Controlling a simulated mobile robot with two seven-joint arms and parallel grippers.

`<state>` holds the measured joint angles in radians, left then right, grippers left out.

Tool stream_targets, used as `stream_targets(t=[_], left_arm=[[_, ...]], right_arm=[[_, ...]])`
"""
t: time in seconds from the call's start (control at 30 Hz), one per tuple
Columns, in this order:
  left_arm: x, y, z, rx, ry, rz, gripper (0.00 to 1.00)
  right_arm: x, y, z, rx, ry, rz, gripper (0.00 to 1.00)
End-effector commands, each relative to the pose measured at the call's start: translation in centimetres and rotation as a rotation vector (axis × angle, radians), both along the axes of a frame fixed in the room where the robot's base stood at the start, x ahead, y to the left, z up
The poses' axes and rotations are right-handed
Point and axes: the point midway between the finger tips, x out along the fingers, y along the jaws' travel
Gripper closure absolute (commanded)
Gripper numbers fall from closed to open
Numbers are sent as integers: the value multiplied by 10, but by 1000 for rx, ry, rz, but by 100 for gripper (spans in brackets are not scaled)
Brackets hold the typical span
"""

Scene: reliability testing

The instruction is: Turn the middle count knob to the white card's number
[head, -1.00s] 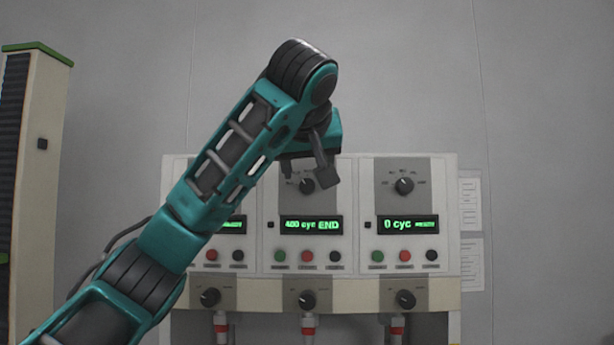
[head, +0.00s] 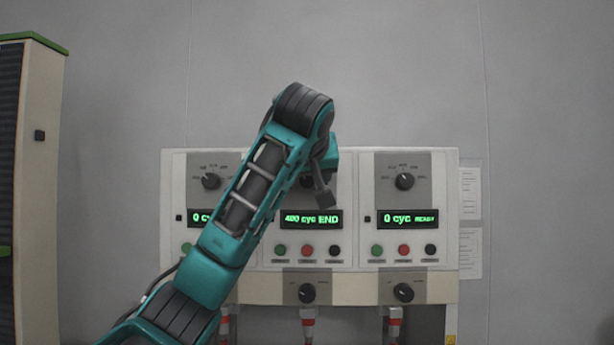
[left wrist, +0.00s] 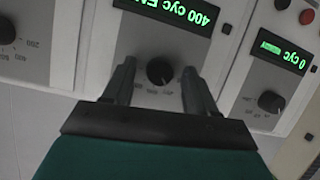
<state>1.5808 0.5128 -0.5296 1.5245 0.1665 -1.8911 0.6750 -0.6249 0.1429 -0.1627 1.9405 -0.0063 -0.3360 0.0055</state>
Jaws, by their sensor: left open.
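The middle count knob (head: 305,181) is black, on a grey plate of the middle panel, and mostly hidden behind my left arm in the head view. In the left wrist view the knob (left wrist: 160,70) shows upside down, between the two fingers. My left gripper (head: 322,185) is open in front of that plate; it also shows in the left wrist view (left wrist: 159,80), with a finger on each side of the knob. Contact cannot be told. The middle display (head: 311,219) reads "400 cyc END". I cannot make out a white card with a number.
The left count knob (head: 211,181) and right count knob (head: 404,181) flank the middle one. Coloured buttons (head: 307,251) and lower knobs (head: 307,292) sit below. White sheets (head: 470,192) hang on the wall. A tall cabinet (head: 34,180) stands at left.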

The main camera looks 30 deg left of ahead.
Motion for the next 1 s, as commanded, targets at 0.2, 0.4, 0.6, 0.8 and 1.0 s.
stream_targets(t=[0.2, 0.4, 0.6, 0.8, 1.0], left_arm=[[0, 0, 0, 0, 0, 0, 55], [0, 0, 0, 0, 0, 0, 75], [0, 0, 0, 0, 0, 1, 94], [0, 0, 0, 5, 4, 0, 98], [0, 0, 0, 56, 35, 1, 98]], right_arm=[[0, 0, 0, 0, 0, 0, 35], [0, 0, 0, 0, 0, 0, 35], [0, 0, 0, 1, 0, -1, 35], [0, 0, 0, 1, 0, -1, 35], [0, 0, 0, 1, 0, -1, 35]])
